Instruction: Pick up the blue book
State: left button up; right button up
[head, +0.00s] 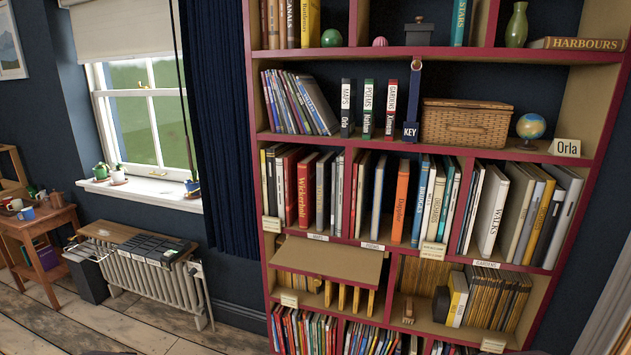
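Several books look blue. A blue book (420,202) stands upright on the middle shelf, just right of the orange book (400,200), in a tight row. A teal-blue book (459,22) with white lettering stands on the top shelf, cut off by the picture's upper edge. I cannot tell which one the task names. Neither of my grippers shows in the head view.
The red-edged bookshelf (252,100) is crowded with books. A wicker basket (466,123), a small globe (531,126) and a hanging KEY tag (410,131) are on the upper shelf. A pulled-out board (328,261) juts forward below. A radiator (160,283) stands left; wooden floor (140,330) is open in front.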

aim_at(381, 171)
jog(key=i+j+z, duration=0.55)
jog(key=j+z, duration=0.25)
jog(key=i+j+z, duration=0.25)
jog(key=j, duration=0.3)
jog(key=j+z, duration=0.3)
jog(key=i+j+z, duration=0.1)
jog(key=j+z, duration=0.15)
jog(key=j, duration=0.25)
